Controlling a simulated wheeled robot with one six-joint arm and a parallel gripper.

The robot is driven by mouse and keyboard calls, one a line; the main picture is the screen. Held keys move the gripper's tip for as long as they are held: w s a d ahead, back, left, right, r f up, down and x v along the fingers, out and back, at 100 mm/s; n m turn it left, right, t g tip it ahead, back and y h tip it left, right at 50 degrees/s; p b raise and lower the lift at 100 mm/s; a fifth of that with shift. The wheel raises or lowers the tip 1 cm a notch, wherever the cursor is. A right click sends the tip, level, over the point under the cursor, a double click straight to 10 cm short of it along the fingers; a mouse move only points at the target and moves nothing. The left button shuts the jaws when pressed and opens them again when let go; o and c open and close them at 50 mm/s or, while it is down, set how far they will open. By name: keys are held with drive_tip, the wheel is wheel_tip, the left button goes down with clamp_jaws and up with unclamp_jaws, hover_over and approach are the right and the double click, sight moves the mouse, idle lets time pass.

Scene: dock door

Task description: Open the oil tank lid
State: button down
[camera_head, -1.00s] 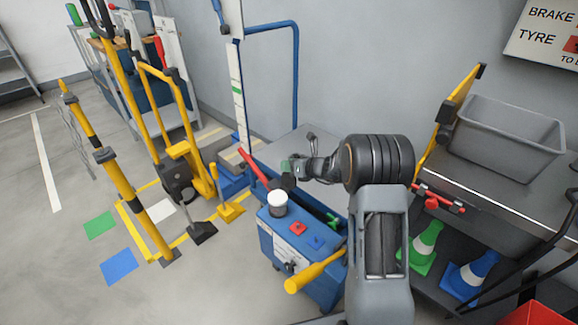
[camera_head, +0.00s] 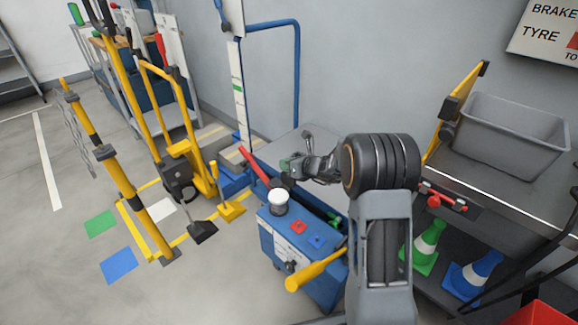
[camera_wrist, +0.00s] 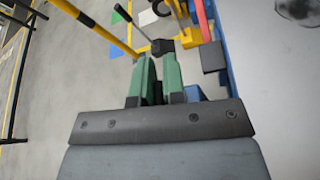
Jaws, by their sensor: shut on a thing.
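A blue unit (camera_head: 268,240) stands in the middle of the head view. On its near left top is an upright dark cylinder with a white cap (camera_head: 279,195), seemingly the oil tank lid; the cap sits on it. My gripper (camera_head: 290,168) is beyond and above this cap, apart from it, and points left. In the wrist view its green fingers (camera_wrist: 157,75) are close together, with something dark between them. What that dark thing is cannot be made out. A red lever (camera_head: 256,165) with a dark end lies just left of the gripper.
The unit has a red button (camera_head: 298,227), a blue button (camera_head: 316,240) and a yellow handle (camera_head: 312,272). A grey bin (camera_head: 510,135) stands on a bench at right, cones (camera_head: 425,250) below. Left stand a yellow-black post (camera_head: 125,185) and yellow trolley (camera_head: 180,150).

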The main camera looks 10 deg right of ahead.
drive_tip(key=shift+a, duration=0.1)
drive_tip(key=c, duration=1.4)
unclamp_jaws()
drive_tip(key=shift+s+a, duration=0.15)
drive_tip(key=shift+o, duration=0.8)
drive_tip(key=p+v, duration=0.4)
drive_tip(key=v, duration=1)
